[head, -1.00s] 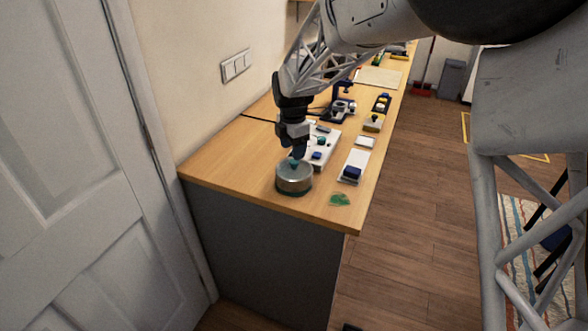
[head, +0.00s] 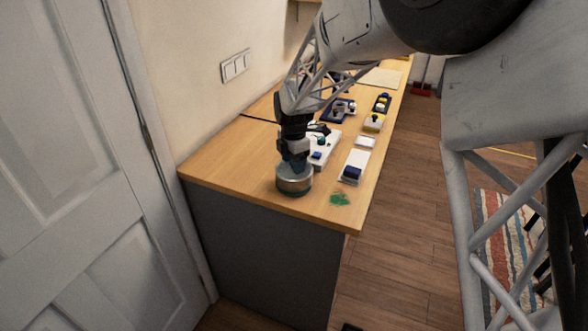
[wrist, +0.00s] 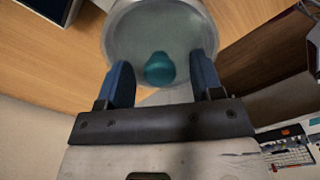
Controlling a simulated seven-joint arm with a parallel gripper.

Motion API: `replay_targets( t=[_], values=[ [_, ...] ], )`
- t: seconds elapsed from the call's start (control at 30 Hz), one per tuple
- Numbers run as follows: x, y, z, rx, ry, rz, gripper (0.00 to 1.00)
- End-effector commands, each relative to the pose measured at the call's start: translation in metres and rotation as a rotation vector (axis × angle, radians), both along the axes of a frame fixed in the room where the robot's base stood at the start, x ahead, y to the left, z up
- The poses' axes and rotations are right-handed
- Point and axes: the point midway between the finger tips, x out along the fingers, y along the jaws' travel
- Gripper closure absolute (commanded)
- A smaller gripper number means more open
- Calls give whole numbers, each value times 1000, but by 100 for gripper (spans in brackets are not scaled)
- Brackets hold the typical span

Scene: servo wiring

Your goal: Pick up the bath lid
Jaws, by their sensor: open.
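The bath is a round metal pot (head: 294,185) near the front end of the wooden bench. Its lid (wrist: 185,30) shows in the wrist view as a grey-green disc inside the metal rim, with a teal knob (wrist: 159,69) in the middle. My gripper (head: 296,164) is directly above the pot in the head view and hides most of the lid there. In the wrist view my gripper (wrist: 162,80) is open, with one blue finger on each side of the knob. A gap shows between the knob and each finger.
A green patch (head: 340,199) lies right of the pot near the bench edge. A white tray with a blue block (head: 352,172) and a white board (head: 327,150) stand behind. The bench (head: 235,157) is clear left of the pot.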

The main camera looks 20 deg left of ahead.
Motion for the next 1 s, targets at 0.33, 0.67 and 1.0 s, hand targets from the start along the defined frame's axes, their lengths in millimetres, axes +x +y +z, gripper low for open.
replay_targets(
  t=[0.33,0.67,1.0],
  values=[
    [0,0,0,0,0,0,54],
    [0,0,0,0,0,0,98],
    [0,0,4,0,0,0,98]
  ],
)
